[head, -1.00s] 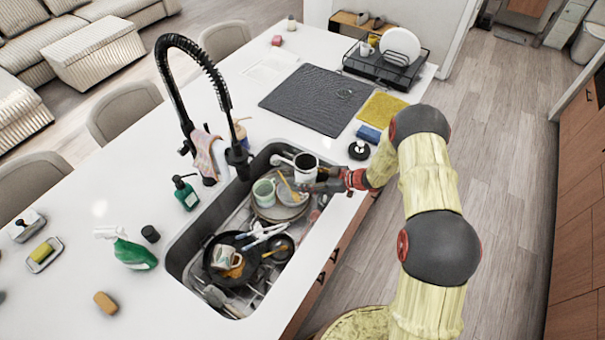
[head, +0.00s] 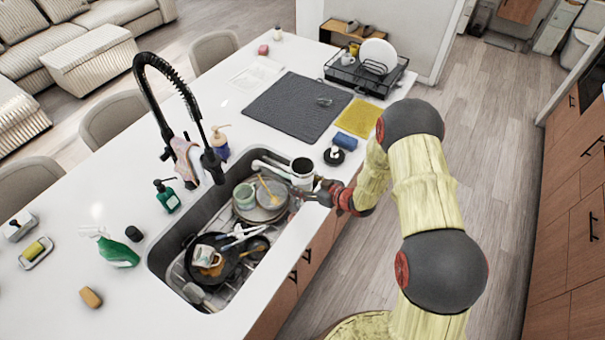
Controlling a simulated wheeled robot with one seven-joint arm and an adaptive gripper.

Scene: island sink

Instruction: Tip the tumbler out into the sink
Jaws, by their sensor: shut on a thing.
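The tumbler (head: 302,175) is white with a dark inside. It is at the far right end of the sink (head: 170,255), close to the rim, with its opening facing up; it looks upright or nearly so. My gripper (head: 317,190) comes in from the right and is shut on the tumbler's near right side. The fingertips are small and partly hidden. I cannot tell what the tumbler holds. The sink contains stacked plates, a green mug (head: 244,196), a black pan (head: 207,262), another mug (head: 204,256) and several utensils.
The black spring faucet (head: 208,160) rises at the sink's back edge. A soap bottle (head: 219,142), a green dispenser (head: 166,196) and a spray bottle (head: 117,250) stand on the counter. A black round brush (head: 334,156) and blue sponge (head: 345,142) lie beyond the tumbler.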

